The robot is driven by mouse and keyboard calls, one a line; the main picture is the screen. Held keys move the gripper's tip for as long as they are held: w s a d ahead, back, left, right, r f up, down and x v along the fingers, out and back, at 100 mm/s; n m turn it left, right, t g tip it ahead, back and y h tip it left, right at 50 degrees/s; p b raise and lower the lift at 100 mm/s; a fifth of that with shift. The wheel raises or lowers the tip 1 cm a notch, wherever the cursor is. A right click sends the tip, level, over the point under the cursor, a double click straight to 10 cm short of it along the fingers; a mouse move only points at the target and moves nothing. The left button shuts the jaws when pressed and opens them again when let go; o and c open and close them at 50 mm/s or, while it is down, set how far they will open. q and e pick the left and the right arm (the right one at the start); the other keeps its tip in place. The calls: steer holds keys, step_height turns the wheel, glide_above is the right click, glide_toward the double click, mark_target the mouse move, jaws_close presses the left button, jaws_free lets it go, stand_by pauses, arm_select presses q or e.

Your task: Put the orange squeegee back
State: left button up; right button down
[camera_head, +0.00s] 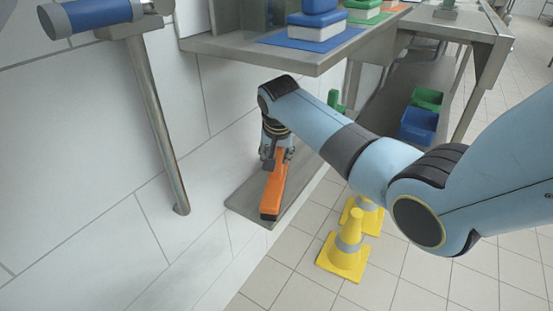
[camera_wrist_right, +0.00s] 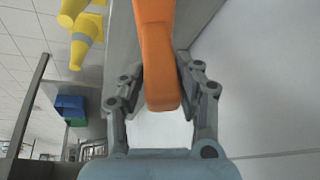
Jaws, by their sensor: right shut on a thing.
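The orange squeegee (camera_head: 273,187) is in the grip of my right gripper (camera_head: 275,157), over the grey lower shelf (camera_head: 242,200) by the white wall. Its orange body points toward the front edge of the shelf. In the right wrist view the squeegee (camera_wrist_right: 160,60) lies between the two fingers of my right gripper (camera_wrist_right: 161,95). I cannot tell whether the squeegee touches the shelf. My left gripper is in neither view.
Two yellow cones (camera_head: 345,248) stand on the tiled floor beside the shelf. Blue (camera_head: 418,125) and green (camera_head: 427,98) bins sit farther back. The upper counter (camera_head: 215,45) holds blue and green containers.

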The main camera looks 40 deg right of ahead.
steer(key=c, duration=0.9)
jaws_free()
steer(key=shift+f, duration=0.1)
